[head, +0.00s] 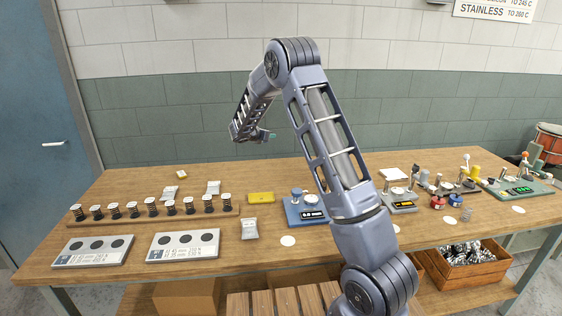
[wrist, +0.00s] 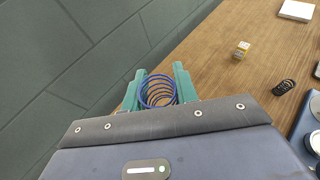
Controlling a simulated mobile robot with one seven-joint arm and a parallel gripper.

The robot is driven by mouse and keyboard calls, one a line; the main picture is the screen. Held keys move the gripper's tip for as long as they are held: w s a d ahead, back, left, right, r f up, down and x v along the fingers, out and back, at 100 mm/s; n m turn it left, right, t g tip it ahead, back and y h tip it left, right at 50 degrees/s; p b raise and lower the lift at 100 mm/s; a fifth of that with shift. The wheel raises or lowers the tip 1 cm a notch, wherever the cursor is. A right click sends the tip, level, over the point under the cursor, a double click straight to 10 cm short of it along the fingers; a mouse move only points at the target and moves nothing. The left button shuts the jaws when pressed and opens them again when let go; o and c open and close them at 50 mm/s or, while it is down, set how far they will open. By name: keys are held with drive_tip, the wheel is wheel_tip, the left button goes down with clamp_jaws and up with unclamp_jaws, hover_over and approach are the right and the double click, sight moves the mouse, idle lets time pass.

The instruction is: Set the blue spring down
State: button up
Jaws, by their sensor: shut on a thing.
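My gripper (wrist: 160,76) has two teal fingers and is shut on the blue spring (wrist: 158,91), which sits between them in the wrist view. The spring's coils show as open rings seen nearly end-on. In the head view my gripper (head: 266,136) is held in the air above the back of the wooden bench (head: 130,195), near the wall. The blue spring is too small to make out there.
A black spring (wrist: 284,87) and a small yellow-topped block (wrist: 241,50) lie on the bench. A rack of dark springs (head: 150,215) and two plates with dark round spots (head: 184,245) stand at left. A blue scale (head: 305,211) is mid-bench. Several devices fill the right.

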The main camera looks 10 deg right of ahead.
drive_tip(key=s+d+m+g+h, duration=0.1)
drive_tip(key=d+m+g+h, duration=0.45)
drive_tip(key=d, duration=1.05)
drive_tip(key=m+g+y, duration=0.1)
drive_tip(key=m+g, duration=0.1)
hover_over(301, 175)
wheel_tip(301, 175, down, 15)
drive_tip(key=shift+s+f, duration=0.1)
drive_tip(key=shift+y, duration=0.25)
drive_tip(key=shift+f, duration=2.3)
drive_tip(key=shift+f, duration=0.2)
drive_tip(key=o, duration=0.9)
drive_tip(key=shift+o, duration=0.2)
drive_tip(key=shift+r, duration=0.1)
